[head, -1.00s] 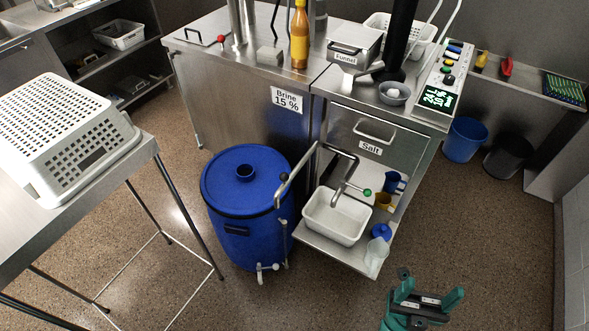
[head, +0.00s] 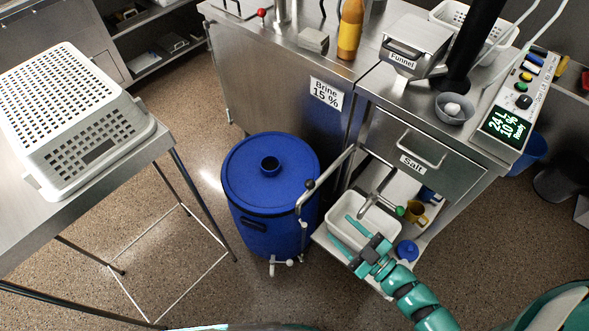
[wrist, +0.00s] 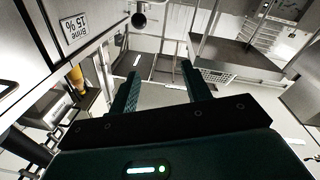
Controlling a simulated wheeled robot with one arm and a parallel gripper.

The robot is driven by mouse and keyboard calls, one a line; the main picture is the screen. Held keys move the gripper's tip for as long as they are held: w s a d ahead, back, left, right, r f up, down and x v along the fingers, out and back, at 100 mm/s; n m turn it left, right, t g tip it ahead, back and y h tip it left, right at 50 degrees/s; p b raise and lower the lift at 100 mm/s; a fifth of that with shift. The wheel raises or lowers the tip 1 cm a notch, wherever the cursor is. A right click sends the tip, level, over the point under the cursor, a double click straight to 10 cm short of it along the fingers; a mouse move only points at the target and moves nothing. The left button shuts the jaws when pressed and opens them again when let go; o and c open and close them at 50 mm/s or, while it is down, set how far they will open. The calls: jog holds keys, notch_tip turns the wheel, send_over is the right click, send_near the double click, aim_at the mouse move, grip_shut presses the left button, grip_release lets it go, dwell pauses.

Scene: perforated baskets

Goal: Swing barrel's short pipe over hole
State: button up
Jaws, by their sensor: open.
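The blue barrel (head: 255,215) stands on the floor, its lid carrying a short round collar with a dark open hole (head: 270,165). A thin metal pipe (head: 330,167) with a black knob (head: 309,185) rises at the barrel's right side. It slants up and right, away from the hole. My gripper (head: 339,228) is open, its two teal fingers pointing up-left in front of the white basin, to the right of the barrel and pipe. Nothing shows between the fingers in the wrist view (wrist: 159,70), where I cannot make out the barrel's lid.
A second bent pipe with a green knob (head: 399,211) hangs over the white basin (head: 358,222) on the low shelf. The steel cabinet with the salt drawer (head: 420,150) stands behind. A table with a white perforated basket (head: 85,130) is at left. Floor between table and barrel is clear.

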aim_at(309, 184)
jog(key=w+a+m, duration=0.1)
jog(key=w+a, duration=0.2)
jog(key=w, duration=0.1)
jog(key=w+a+f+m+h, duration=0.1)
jog(key=w+a, duration=0.2)
jog(key=w, duration=0.2)
jog(key=w+a+f+m+h+p, duration=0.1)
jog(key=w+a, duration=0.2)
jog(key=w, duration=0.2)
jog(key=shift+w+a+t, duration=0.25)
jog(key=shift+a+t, duration=0.15)
grip_shut()
